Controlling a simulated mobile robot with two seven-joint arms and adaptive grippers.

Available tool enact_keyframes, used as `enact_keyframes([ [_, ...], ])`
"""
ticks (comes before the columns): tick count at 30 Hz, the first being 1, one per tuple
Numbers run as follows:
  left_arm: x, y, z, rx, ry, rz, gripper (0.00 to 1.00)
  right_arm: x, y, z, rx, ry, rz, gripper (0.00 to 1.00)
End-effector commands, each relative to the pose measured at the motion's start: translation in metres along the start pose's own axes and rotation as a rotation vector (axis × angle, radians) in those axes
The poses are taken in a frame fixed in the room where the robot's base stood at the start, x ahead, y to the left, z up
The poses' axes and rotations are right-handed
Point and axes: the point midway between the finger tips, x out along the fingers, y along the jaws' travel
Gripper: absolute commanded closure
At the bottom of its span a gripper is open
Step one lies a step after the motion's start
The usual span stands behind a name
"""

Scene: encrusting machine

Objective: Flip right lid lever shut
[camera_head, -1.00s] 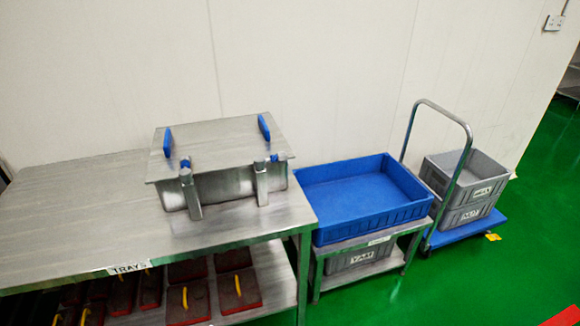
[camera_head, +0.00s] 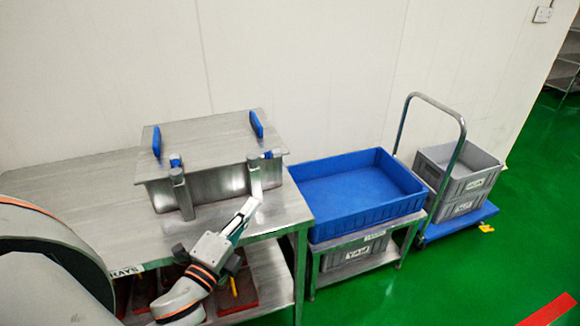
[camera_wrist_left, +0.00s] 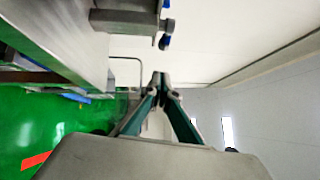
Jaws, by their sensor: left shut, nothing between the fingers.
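A steel box with a flat lid (camera_head: 212,138) stands on the steel table. Two metal lid levers are at its front: the left lever (camera_head: 182,195) and the right lever (camera_head: 254,176). Each has a blue piece near its top. Two blue tabs stand upright on the lid. My left gripper (camera_head: 250,206) is shut and empty, pointing up toward the right lever, just in front of and below it. In the head view it looks close; contact cannot be told. In the left wrist view its shut fingertips (camera_wrist_left: 161,78) are below the box (camera_wrist_left: 128,18). My right gripper is not in view.
The steel table (camera_head: 110,200) has a lower shelf with dark red trays. A blue bin (camera_head: 372,222) sits on a low stand to the right. A trolley (camera_head: 462,224) with grey crates is farther right. The wall is close behind the box.

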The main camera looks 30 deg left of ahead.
Motion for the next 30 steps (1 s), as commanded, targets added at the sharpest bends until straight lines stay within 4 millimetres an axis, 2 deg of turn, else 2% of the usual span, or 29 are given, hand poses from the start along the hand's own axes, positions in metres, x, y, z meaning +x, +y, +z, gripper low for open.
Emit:
enact_keyframes([
  [13,0.001,-0.004,0.002,0.022,-0.002,-0.009,1.00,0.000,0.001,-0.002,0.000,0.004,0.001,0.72],
  [17,0.009,-0.005,0.002,0.022,-0.001,-0.012,1.00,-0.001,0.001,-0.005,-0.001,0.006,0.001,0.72],
  [23,0.040,-0.007,0.002,0.023,-0.001,-0.014,1.00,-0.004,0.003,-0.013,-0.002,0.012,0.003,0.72],
  [30,0.085,-0.007,0.002,0.022,-0.002,-0.013,1.00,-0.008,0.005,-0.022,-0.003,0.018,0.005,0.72],
])
